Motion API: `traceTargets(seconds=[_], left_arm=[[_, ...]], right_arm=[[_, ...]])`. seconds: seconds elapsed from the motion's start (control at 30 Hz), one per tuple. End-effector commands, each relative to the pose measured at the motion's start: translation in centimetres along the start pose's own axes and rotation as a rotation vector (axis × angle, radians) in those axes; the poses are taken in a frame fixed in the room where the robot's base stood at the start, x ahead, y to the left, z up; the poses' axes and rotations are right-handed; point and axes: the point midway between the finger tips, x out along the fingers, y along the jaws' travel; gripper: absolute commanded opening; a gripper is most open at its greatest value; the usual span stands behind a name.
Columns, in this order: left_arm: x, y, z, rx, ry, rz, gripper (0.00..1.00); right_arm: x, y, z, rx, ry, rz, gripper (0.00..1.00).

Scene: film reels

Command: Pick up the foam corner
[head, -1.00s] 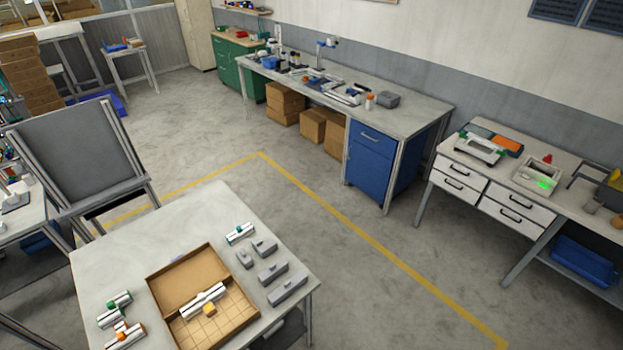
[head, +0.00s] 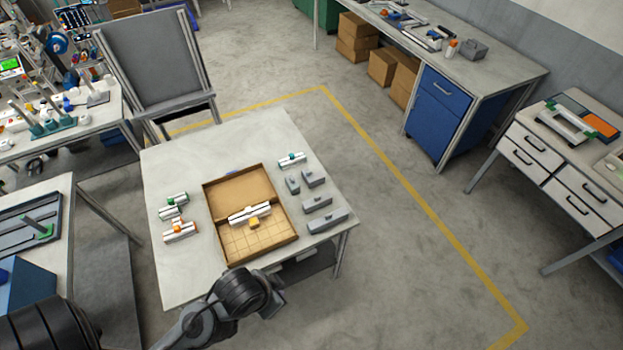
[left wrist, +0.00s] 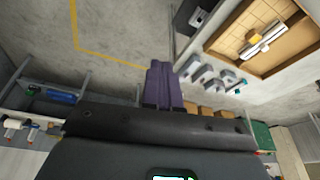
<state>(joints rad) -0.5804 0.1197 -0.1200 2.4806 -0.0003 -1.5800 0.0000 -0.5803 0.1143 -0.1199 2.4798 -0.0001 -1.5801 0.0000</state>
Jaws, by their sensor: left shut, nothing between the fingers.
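Several grey blocks (head: 318,204) lie on the near table, right of the open cardboard box (head: 211,212). A small yellow-orange block (head: 254,223) sits in the box beside a white reel-like piece (head: 249,213). I cannot tell which of these is the foam corner. My left arm reaches over the table's front edge in the head view; its fingertips cannot be made out there. In the left wrist view my left gripper (left wrist: 162,68) is shut and empty, apart from the grey blocks (left wrist: 208,74) and the box (left wrist: 294,58). My right gripper is not in view.
White pieces with green and orange parts (head: 178,232) lie left of the box, and another (head: 291,159) lies behind the blocks. The table's front left (head: 180,275) is clear. A grey chair-like panel (head: 150,60) stands behind the table. A workbench (head: 30,210) stands at the left.

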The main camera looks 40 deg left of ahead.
Motion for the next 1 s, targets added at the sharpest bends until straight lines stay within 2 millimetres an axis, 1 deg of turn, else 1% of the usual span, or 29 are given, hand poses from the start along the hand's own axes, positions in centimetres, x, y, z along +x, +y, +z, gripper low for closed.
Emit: traceTargets(seconds=[0.07,0.1,0.57,0.87,0.97,1.0], left_arm=[[0.0,0.0,0.0,0.0,0.0,0.0,0.0],[0.0,0.0,0.0,0.0,0.0,0.0,0.02],[0.0,0.0,0.0,0.0,0.0,0.0,0.72],[0.2,0.0,-0.1,0.004,0.0,-0.001,0.72],[1.2,0.3,-0.4,0.037,0.007,0.001,0.72],[1.8,0.6,-0.7,0.062,0.011,0.003,0.72]], right_arm=[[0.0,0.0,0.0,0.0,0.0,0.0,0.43],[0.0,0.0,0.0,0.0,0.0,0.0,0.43],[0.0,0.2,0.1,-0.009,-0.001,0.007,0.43],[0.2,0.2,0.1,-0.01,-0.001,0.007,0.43],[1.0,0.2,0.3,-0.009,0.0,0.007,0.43],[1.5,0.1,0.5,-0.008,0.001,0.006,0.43]])
